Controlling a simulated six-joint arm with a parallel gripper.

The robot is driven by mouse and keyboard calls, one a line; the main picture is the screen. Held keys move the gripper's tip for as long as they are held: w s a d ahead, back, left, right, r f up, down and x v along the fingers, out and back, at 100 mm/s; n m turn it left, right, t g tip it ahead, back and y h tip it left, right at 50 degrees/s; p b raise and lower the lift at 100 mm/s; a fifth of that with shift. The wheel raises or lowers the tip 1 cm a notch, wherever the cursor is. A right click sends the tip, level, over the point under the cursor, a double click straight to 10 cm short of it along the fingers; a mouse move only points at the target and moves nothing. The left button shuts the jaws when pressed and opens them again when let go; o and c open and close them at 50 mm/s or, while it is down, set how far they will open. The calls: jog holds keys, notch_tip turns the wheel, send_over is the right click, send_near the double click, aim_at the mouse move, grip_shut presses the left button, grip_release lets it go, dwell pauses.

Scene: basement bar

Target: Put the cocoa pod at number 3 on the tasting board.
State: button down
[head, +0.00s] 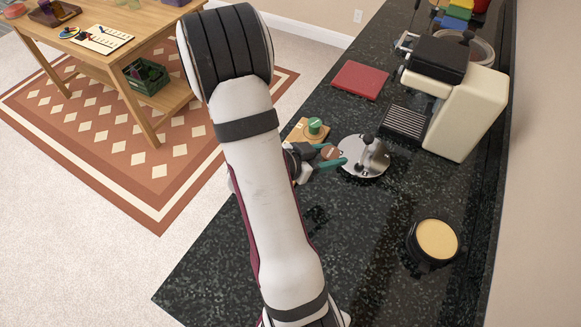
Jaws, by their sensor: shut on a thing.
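My gripper (332,156) has teal fingers and is shut on a small reddish-brown thing, which looks like the cocoa pod (330,152). It is held over the dark counter, just left of a round metal stand. A small wooden board (296,134) with a green round piece (315,126) on it lies just behind my gripper, partly hidden by my arm. It may be the tasting board, but I cannot read any numbers on it. My arm hides part of the counter to its left.
The metal stand (377,160) with a black knob is close to my fingertips. A cream machine (462,112), a black drip grate (403,123) and a red mat (361,80) lie beyond. A round black container with a yellow top (436,240) stands at right.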

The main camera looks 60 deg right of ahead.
jog(key=w+f, duration=0.2)
jog(key=w, duration=0.1)
jog(key=w+f, duration=0.2)
jog(key=w, duration=0.2)
jog(key=w+f, duration=0.2)
jog(key=w, duration=0.1)
jog(key=shift+w+a+f, duration=0.1)
jog(key=shift+w+a, duration=0.05)
jog(key=shift+w, duration=0.05)
jog(key=shift+w+f, duration=0.2)
jog(key=shift+f, duration=0.9)
jog(key=shift+w+f, duration=0.15)
jog(key=shift+f, duration=0.95)
jog(key=shift+f, duration=0.1)
jog(key=shift+c, duration=1.8)
grip_release()
